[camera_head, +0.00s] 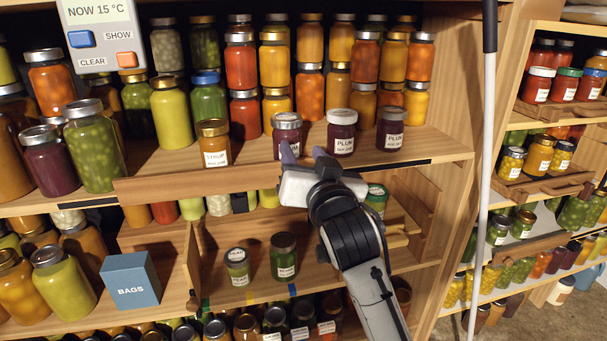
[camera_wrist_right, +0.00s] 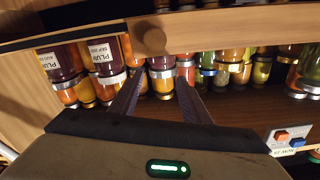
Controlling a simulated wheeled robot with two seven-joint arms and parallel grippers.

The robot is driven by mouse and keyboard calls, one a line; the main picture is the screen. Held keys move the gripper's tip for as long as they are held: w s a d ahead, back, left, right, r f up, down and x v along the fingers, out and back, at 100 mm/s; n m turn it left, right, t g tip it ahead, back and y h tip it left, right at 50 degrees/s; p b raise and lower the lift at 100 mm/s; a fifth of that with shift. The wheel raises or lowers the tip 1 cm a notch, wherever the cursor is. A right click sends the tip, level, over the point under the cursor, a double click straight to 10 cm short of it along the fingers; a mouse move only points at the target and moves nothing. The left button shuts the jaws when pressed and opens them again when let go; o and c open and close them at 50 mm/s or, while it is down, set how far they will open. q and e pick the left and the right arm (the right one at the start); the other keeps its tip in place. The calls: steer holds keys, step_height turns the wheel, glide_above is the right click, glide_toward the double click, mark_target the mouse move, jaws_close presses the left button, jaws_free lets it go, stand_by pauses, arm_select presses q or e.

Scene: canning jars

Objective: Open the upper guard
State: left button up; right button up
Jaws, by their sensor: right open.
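The upper guard (camera_head: 180,185) is a wooden board along the front edge of the upper shelf, below the syrup and plum jars. It looks shut across that edge. In the right wrist view, a wooden bar (camera_wrist_right: 215,34) with a round knob (camera_wrist_right: 148,38) crosses the top of the picture. My right gripper (camera_head: 303,152) is at the guard's right part and hides some of it. Its two fingers are apart with nothing between them; the wrist view shows the same gap (camera_wrist_right: 157,95). I cannot tell whether a finger touches the guard. My left gripper is not in view.
Plum jars (camera_head: 342,133) and a syrup jar (camera_head: 214,146) stand close behind the guard. Below, a shelf holds two green jars (camera_head: 283,256) and a blue BAGS box (camera_head: 131,281). A white pole (camera_head: 484,150) stands at right. A display panel (camera_head: 103,35) is at upper left.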

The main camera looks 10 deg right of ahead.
steer(key=shift+r, duration=2)
